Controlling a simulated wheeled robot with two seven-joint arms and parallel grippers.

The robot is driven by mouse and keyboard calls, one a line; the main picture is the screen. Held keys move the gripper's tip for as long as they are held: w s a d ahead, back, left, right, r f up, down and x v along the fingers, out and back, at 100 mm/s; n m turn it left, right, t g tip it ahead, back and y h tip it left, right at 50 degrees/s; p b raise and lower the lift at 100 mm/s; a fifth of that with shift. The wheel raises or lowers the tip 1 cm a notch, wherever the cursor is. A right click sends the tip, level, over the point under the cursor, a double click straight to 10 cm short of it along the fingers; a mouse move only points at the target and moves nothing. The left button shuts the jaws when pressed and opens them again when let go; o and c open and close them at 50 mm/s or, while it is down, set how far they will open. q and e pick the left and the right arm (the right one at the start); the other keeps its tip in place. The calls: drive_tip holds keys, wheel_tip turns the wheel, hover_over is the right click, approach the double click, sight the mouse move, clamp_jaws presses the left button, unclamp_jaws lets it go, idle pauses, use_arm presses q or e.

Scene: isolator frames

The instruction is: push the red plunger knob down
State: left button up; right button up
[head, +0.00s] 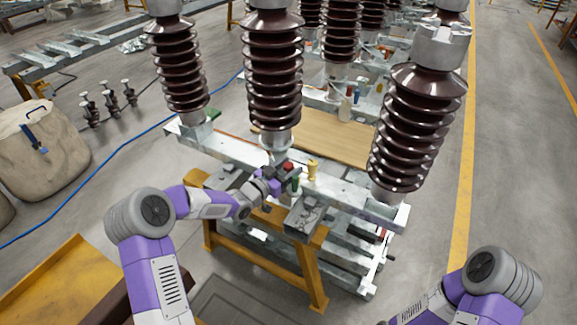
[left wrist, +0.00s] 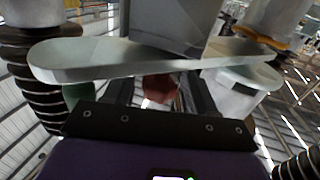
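The red plunger knob (head: 288,166) is a small red spot on the steel frame, just below the middle insulator in the head view. My left gripper (head: 280,178) is right beside it and partly covers what is around it. In the left wrist view a dark red piece (left wrist: 158,86), apparently the knob, shows in the gap between the two dark fingers (left wrist: 160,95). The fingers stand apart, with space at the sides of the red piece. Whether they touch it I cannot tell. My right arm shows at the lower right, but its gripper is out of the picture.
A yellow post (head: 312,169) and a green piece (head: 295,184) stand close to the gripper. A grey box (head: 303,217) sits in front on the yellow stand (head: 311,270). Large brown insulators (head: 273,70) rise behind and to the right (head: 416,125). A pale bar (left wrist: 110,58) crosses the wrist view.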

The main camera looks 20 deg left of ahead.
sight(285, 170)
use_arm(q)
drive_tip(key=shift+o, duration=0.2)
drive_tip(key=shift+r, duration=0.2)
drive_tip(key=shift+s+a, duration=0.25)
drive_tip(key=shift+s, duration=0.1)
drive_tip(key=p+v, duration=0.1)
drive_tip(key=v, duration=0.5)
drive_tip(key=shift+s+a, duration=0.1)
drive_tip(key=shift+s, duration=0.2)
drive_tip(key=shift+f, duration=0.1)
